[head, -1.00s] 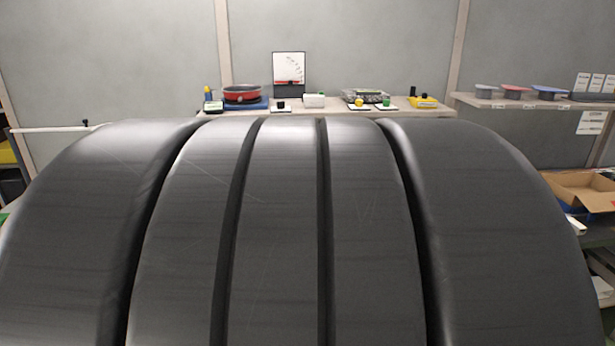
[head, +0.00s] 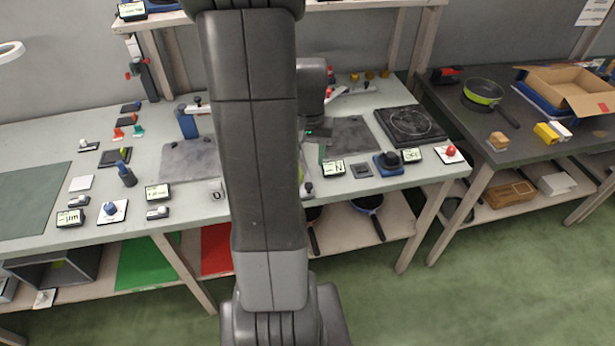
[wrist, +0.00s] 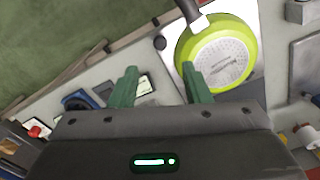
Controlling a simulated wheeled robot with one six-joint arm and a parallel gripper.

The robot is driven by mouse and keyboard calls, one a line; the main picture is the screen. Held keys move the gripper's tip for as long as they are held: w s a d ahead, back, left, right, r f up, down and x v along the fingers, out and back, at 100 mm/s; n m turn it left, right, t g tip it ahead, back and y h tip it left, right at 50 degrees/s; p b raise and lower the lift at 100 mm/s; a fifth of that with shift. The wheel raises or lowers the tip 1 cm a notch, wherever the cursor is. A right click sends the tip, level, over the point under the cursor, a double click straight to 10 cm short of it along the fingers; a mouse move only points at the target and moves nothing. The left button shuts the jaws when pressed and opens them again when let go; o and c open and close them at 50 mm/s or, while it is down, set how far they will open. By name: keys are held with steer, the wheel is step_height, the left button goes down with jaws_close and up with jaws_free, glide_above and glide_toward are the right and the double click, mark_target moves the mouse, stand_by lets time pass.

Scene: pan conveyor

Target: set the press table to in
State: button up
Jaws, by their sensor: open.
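My gripper (wrist: 161,92) is open, with two green fingers apart and nothing seen between them. In the head view my arm hides most of it above the bench. A lime-green pan (wrist: 218,60) lies underside up on a pale plate (wrist: 174,58) near the right fingertip in the wrist view. A small dark knob (wrist: 160,43) sits at that plate's edge, beyond the fingertips; it also shows in the head view (head: 308,188). A small display (head: 333,168) beside it reads "N" or "IN", partly unclear. I cannot tell for sure which part is the press table.
Right of the display are a dark square switch (head: 361,170), a blue knob (head: 388,162), an "OFF" display (head: 411,155) and a red button (head: 450,152). A black hotplate (head: 410,125) stands behind. Another bench with a dark pan (head: 484,92) is at right. Green floor is clear in front.

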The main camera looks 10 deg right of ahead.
mark_target(309, 185)
step_height(309, 185, down, 10)
steer(key=shift+f, duration=0.1)
stand_by(0.4)
steer(key=shift+w, duration=0.1)
jaws_close()
